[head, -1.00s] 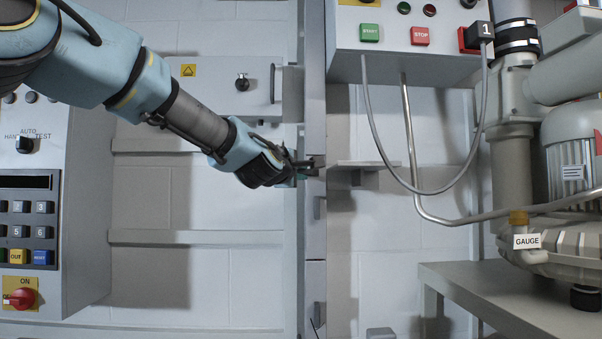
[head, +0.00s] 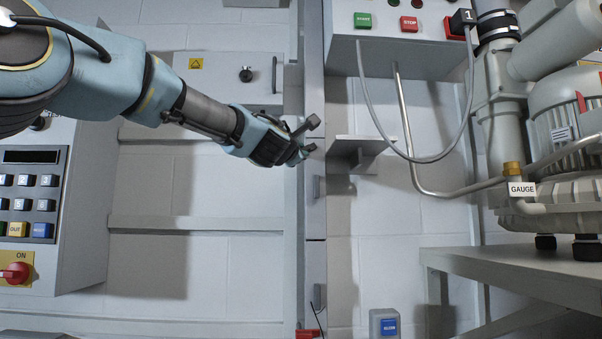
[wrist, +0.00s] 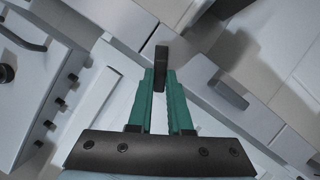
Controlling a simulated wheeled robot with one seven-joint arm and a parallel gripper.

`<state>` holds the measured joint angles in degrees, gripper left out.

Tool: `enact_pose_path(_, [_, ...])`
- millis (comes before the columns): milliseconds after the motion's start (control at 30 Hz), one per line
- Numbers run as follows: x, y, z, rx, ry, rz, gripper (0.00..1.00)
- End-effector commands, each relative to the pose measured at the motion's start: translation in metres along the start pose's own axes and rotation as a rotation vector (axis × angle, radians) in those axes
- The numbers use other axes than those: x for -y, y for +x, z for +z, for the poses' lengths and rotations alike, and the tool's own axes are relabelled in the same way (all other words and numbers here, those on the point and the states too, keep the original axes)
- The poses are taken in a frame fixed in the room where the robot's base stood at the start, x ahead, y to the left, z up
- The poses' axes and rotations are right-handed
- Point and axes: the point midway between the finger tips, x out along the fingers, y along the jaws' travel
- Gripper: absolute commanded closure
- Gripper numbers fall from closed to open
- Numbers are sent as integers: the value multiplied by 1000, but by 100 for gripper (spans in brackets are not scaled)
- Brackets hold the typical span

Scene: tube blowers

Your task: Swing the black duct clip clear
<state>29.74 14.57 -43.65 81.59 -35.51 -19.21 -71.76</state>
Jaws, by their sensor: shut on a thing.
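A black clip band (head: 497,34) wraps the vertical grey duct at the upper right of the head view, far to the right of my gripper (head: 305,140). In the wrist view, the teal fingers (wrist: 161,76) are shut on a dark grey block-like handle (wrist: 161,55). It looks like the other handles on the column, but the fingers hide its base. The clip does not show in the wrist view.
Another dark handle (head: 316,187) sits lower on the column. A grey shelf bracket (head: 362,146), a hanging cable (head: 402,151) and the start/stop box (head: 405,52) lie between my gripper and the duct. A pump (head: 565,130) stands on a bench (head: 520,262) at right.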

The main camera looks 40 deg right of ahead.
Motion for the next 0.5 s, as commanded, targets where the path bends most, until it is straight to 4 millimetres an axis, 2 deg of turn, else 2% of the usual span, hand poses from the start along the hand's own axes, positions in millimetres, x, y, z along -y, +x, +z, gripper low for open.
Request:
enact_pose_path(33, [10, -2, -5, 1, -42, 17, 100])
enact_pose_path(500, [8, -1, -4, 0, -457, 185, 100])
